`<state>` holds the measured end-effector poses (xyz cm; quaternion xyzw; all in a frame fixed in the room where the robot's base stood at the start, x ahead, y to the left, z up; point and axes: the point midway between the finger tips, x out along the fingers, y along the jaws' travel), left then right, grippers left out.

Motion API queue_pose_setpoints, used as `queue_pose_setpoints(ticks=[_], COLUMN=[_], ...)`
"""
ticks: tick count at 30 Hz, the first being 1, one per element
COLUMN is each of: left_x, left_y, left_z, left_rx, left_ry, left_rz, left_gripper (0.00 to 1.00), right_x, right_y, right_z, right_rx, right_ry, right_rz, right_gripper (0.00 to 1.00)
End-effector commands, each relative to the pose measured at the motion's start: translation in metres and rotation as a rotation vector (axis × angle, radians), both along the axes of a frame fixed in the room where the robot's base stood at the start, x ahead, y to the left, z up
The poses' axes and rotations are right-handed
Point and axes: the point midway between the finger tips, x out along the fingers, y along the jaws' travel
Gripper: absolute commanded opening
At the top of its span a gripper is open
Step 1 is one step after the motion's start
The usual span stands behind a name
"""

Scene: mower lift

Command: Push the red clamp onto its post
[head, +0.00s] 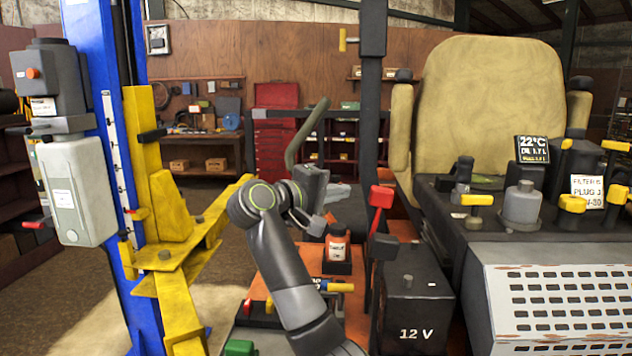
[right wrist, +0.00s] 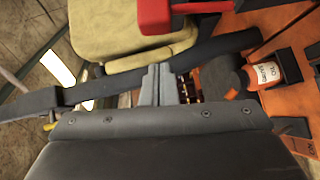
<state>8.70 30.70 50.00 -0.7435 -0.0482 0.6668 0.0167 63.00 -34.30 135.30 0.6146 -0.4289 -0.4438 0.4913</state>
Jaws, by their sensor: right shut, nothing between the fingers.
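In the right wrist view a red part, apparently the clamp (right wrist: 157,17), shows at the top edge. My left gripper is not in view.
A black clamp-like piece (head: 383,247) stands beside the battery. An orange bottle (head: 338,250) sits in a black holder below my right gripper. A dark upright pillar (head: 371,110) rises behind the red clamp. The yellow lift arm (head: 190,250) and blue column (head: 105,120) stand at left.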

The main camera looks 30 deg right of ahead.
Motion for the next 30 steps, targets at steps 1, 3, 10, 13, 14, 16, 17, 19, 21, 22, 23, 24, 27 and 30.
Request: queue_pose_setpoints(ticks=[1,3,10,13,14,16,17,19,21,22,23,24,27,30], left_x=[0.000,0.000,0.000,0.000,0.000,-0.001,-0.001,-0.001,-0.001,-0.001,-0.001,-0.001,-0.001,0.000], left_y=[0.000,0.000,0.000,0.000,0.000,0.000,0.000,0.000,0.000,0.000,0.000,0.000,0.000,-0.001], left_z=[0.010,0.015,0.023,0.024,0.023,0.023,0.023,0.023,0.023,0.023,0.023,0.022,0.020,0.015], left_rx=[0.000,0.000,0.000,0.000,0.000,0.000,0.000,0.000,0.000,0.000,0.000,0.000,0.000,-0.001], left_ry=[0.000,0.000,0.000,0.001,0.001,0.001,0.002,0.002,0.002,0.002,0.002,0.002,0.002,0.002], left_rz=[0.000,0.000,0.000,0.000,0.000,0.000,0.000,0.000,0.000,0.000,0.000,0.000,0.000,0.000], left_gripper=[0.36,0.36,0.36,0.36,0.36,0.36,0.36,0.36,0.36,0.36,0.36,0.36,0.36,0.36], right_x=[-0.005,-0.010,-0.019,-0.020,-0.020,-0.021,-0.021,-0.020,-0.020,-0.020,-0.020,-0.020,-0.016,-0.010], right_y=[-0.006,-0.013,-0.027,-0.029,-0.029,-0.029,-0.029,-0.029,-0.029,-0.029,-0.029,-0.029,-0.029,-0.028], right_z=[0.002,0.000,-0.005,-0.006,-0.007,-0.007,-0.007,-0.007,-0.007,-0.007,-0.007,-0.007,-0.008,-0.008], right_rx=[0.001,0.000,0.001,0.001,0.001,0.001,0.001,0.001,0.001,0.001,0.001,0.001,0.000,-0.001], right_ry=[0.000,-0.001,0.000,-0.001,-0.001,-0.001,-0.001,-0.001,-0.001,-0.001,-0.001,-0.001,0.000,0.001], right_rz=[-0.001,-0.001,0.000,0.000,0.001,0.001,0.001,0.001,0.001,0.001,0.001,0.001,0.001,0.001], right_gripper=[0.00,0.00,0.00,0.00,0.00,0.00,0.00,0.00,0.00,0.00,0.00,0.00,0.00,0.00])
